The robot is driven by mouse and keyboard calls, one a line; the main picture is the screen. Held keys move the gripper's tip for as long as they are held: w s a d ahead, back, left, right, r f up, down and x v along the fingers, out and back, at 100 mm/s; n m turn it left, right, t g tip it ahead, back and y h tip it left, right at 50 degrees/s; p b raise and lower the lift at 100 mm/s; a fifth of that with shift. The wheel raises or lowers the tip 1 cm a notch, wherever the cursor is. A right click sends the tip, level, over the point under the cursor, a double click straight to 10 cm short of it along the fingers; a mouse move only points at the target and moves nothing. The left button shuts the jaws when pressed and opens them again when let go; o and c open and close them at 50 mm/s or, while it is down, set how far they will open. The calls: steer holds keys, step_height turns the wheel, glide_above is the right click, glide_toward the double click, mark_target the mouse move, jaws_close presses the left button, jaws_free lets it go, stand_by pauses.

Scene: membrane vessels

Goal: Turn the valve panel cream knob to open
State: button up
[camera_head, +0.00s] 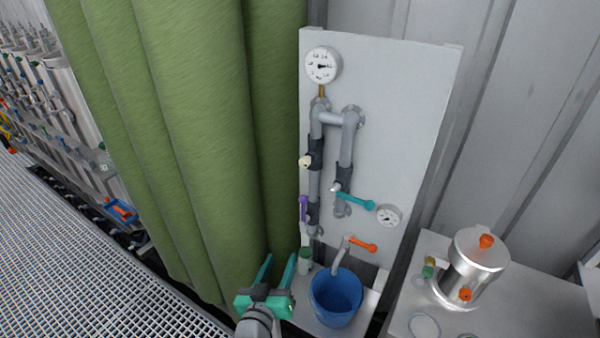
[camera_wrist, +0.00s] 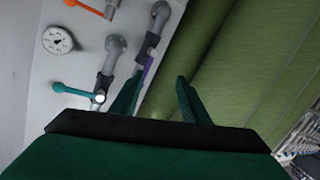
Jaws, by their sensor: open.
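The valve panel (camera_head: 410,110) is a pale grey upright board with grey pipes, dark valve bodies and gauges. The cream knob (camera_head: 305,161) sits on the left side of the upper dark valve on the left pipe. My green gripper (camera_head: 280,264) is below and left of the panel, well under the cream knob, in front of the green curtain. Its two fingers are apart with nothing between them. In the wrist view my gripper (camera_wrist: 158,90) points up at the panel's edge and the curtain. I cannot make out the cream knob in the wrist view.
A purple lever (camera_head: 303,208), a teal lever (camera_head: 354,201) and an orange lever (camera_head: 362,244) are on the panel's pipes. A blue bucket (camera_head: 336,300) stands below. The green curtain (camera_head: 180,130) hangs close on the left. A steel vessel (camera_head: 474,270) stands at right.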

steer(key=w+r+m+h, duration=0.25)
steer(key=w+r, duration=0.25)
steer(key=r, duration=0.4)
steer(key=m+h, duration=0.2)
steer(key=h, duration=0.1)
glide_toward(303, 164)
steer(key=x, duration=0.8)
steer(key=shift+w, duration=0.4)
steer(key=shift+d, duration=0.1)
steer(key=c, duration=1.1)
